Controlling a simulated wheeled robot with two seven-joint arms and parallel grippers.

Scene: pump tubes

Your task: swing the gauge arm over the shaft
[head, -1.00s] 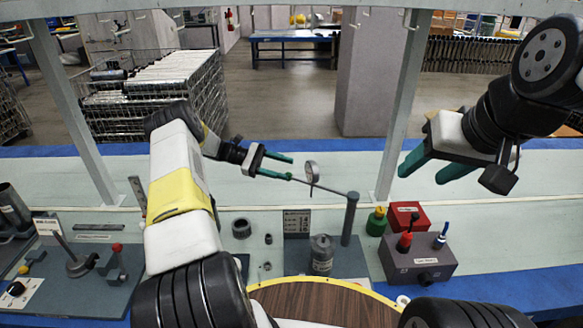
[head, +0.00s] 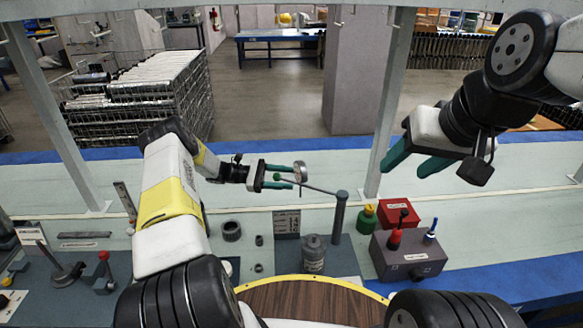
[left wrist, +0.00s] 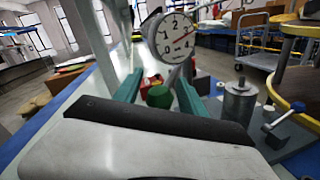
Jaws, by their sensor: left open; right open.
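The gauge arm (head: 319,189) is a thin rod running left from the top of a grey post (head: 339,214), with a round dial gauge (head: 300,172) and a green knob (head: 276,177) at its left end. The dial (left wrist: 172,38) faces the left wrist view. My left gripper (head: 298,173) is open, its green fingers reaching to the gauge, the knob near the lower finger; contact is unclear. The shaft seems to be the upright in the grey metal cylinder (head: 314,252), below and left of the post; it also shows in the left wrist view (left wrist: 239,103). My right gripper (head: 408,160) is open and empty.
Right of the post stand a green bottle (head: 368,217), a red box (head: 396,214) and a grey control box (head: 408,257) with red and blue levers. Small rings (head: 231,231) lie left of the cylinder. A frame upright (head: 384,110) rises behind. The pale bench strip behind is clear.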

